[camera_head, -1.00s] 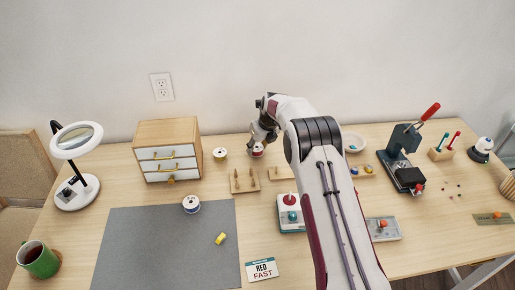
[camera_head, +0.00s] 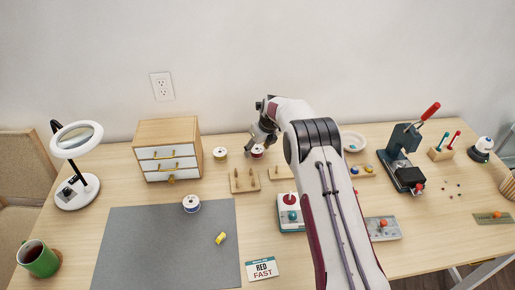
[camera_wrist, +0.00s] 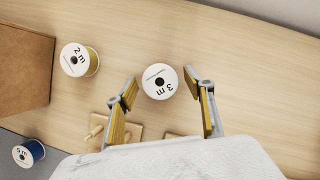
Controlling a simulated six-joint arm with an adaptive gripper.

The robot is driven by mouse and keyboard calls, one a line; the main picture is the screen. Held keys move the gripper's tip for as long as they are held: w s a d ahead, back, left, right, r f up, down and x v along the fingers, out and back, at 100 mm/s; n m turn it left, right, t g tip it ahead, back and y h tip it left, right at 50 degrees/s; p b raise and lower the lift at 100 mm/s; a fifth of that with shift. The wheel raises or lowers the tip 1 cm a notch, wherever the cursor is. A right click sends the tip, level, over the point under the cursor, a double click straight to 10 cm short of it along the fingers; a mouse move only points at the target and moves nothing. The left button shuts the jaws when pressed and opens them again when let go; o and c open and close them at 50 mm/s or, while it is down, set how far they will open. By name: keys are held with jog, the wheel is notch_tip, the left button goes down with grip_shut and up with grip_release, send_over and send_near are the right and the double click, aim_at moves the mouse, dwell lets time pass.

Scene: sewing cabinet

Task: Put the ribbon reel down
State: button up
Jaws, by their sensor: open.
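A white-flanged ribbon reel marked "3 m" (camera_wrist: 159,82) stands flat on the table, its label facing up. In the head view the reel (camera_head: 257,153) shows a dark red ribbon and is partly hidden by my gripper. My gripper (camera_wrist: 165,88) is open, with one finger on each side of the reel. Gaps show between the reel and both fingers in the wrist view. In the head view my gripper (camera_head: 262,140) is at the reel, near the back of the table.
A yellow reel marked "2 m" (camera_wrist: 78,60) stands left, beside the wooden drawer cabinet (camera_wrist: 22,65). A blue reel marked "5 m" (camera_wrist: 28,154) is on the grey mat (camera_head: 165,245). Wooden peg stands (camera_head: 243,180) are close in front. Bare table lies behind the reel.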

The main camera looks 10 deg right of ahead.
jog(key=v, duration=1.2)
jog(key=shift+r, duration=0.2)
dwell(0.9)
jog(key=s+d+r+n+h, duration=0.1)
jog(key=s+d+r+n, duration=0.1)
jog(key=s+r+n, duration=1.65)
jog(key=s+d+r+n+t+h, duration=0.1)
jog(key=s+n, duration=1.1)
jog(key=s, duration=2.1)
jog(key=shift+d+r, duration=0.35)
jog(key=shift+d, duration=0.55)
